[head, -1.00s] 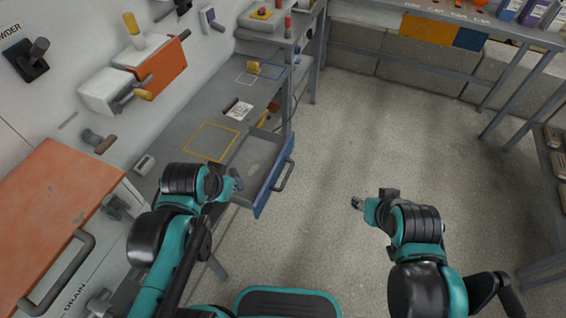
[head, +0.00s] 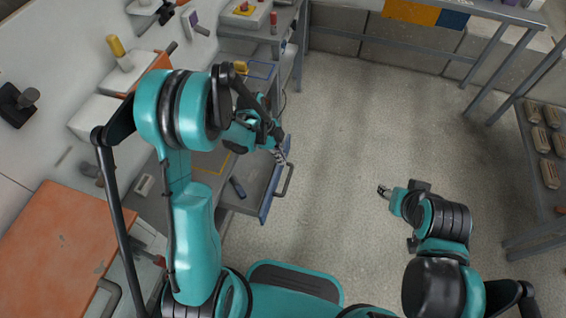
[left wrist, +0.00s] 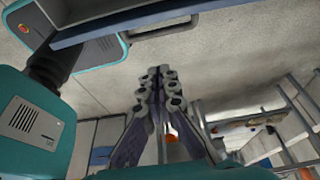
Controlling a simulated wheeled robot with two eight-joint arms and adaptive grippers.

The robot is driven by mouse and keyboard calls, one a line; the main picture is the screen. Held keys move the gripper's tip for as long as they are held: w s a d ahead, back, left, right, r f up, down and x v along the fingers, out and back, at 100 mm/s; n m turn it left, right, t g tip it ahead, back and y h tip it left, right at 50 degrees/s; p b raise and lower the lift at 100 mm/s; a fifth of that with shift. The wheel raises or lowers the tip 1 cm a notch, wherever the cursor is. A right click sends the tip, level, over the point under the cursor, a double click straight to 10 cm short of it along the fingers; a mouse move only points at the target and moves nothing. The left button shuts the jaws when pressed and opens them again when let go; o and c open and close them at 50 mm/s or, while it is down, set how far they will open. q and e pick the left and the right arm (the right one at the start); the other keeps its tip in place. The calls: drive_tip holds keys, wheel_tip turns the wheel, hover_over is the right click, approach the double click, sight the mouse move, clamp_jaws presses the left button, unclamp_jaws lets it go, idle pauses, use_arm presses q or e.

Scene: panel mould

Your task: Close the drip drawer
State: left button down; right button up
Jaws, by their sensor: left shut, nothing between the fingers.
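The drip drawer (head: 267,206) stands pulled out from under the workbench, with its blue front and grey bar handle (head: 288,182) facing the open floor. Its grey inside shows in part; my left arm hides some of it. My left gripper (head: 280,155) is by the far end of the drawer front; I cannot tell if it touches. In the left wrist view its fingers (left wrist: 160,72) are together and empty, with the drawer's blue edge (left wrist: 125,19) across the top. My right gripper (head: 383,190) is over bare floor, away from the drawer; its fingers are too small to read.
A small dark blue object (head: 237,187) shows at the drawer's near side. A shelf rack with several tan blocks (head: 549,172) stands at right. The floor (head: 340,130) between is clear.

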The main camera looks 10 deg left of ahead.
sight(279, 171)
use_arm(q)
drive_tip(key=b+x, duration=0.4)
drive_tip(key=x, duration=0.6)
drive_tip(key=a+b, duration=0.1)
drive_tip(key=a, duration=0.3)
drive_tip(key=shift+w+r, duration=0.1)
drive_tip(key=shift+r, duration=0.05)
use_arm(e)
wheel_tip(279, 171, down, 5)
drive_tip(key=shift+f, duration=0.1)
